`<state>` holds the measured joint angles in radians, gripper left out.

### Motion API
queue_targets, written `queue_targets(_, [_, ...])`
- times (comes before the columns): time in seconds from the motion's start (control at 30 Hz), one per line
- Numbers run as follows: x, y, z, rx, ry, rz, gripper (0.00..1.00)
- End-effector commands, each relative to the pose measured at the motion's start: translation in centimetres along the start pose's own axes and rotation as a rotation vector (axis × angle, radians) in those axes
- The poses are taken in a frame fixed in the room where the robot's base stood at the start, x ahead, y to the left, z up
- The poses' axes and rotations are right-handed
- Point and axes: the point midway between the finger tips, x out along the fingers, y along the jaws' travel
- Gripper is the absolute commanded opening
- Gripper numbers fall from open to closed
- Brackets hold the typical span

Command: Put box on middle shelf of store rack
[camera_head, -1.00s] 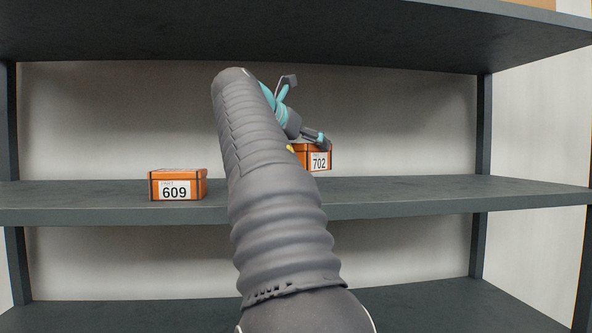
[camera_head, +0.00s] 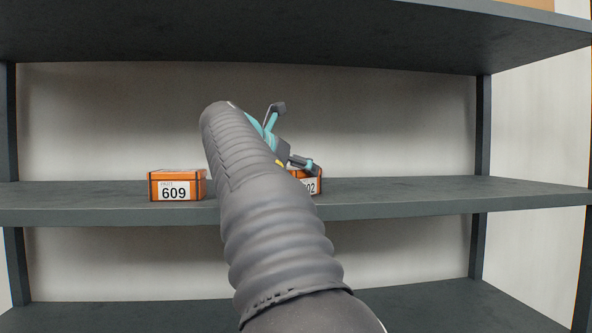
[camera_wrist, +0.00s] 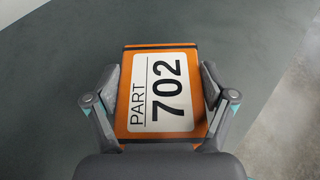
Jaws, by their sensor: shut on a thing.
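The orange box labelled 702 (camera_head: 312,183) is at the middle shelf (camera_head: 400,197) of the rack, partly hidden behind my arm and gripper. In the wrist view the box (camera_wrist: 160,100) lies between both fingers, its label facing the camera. My gripper (camera_wrist: 161,92) is shut on the sides of the box. In the head view my gripper (camera_head: 300,160) is right of the arm, over the box. The box appears at shelf height; whether its underside touches the shelf is hard to tell.
A second orange box labelled 609 (camera_head: 178,186) sits on the middle shelf to the left. The upper shelf (camera_head: 290,35) overhangs above. Rack posts (camera_head: 483,128) stand at the sides. The shelf's right part is clear.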

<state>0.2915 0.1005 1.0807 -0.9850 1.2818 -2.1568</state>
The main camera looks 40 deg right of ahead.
Motion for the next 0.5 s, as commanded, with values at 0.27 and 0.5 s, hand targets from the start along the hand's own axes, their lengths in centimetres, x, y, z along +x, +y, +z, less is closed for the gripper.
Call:
queue_targets(0.27, [0.09, 0.01, -0.19, -0.001, 0.000, 0.000, 1.00])
queue_targets(0.5, [0.08, 0.00, -0.17, 0.000, 0.000, 0.000, 1.00])
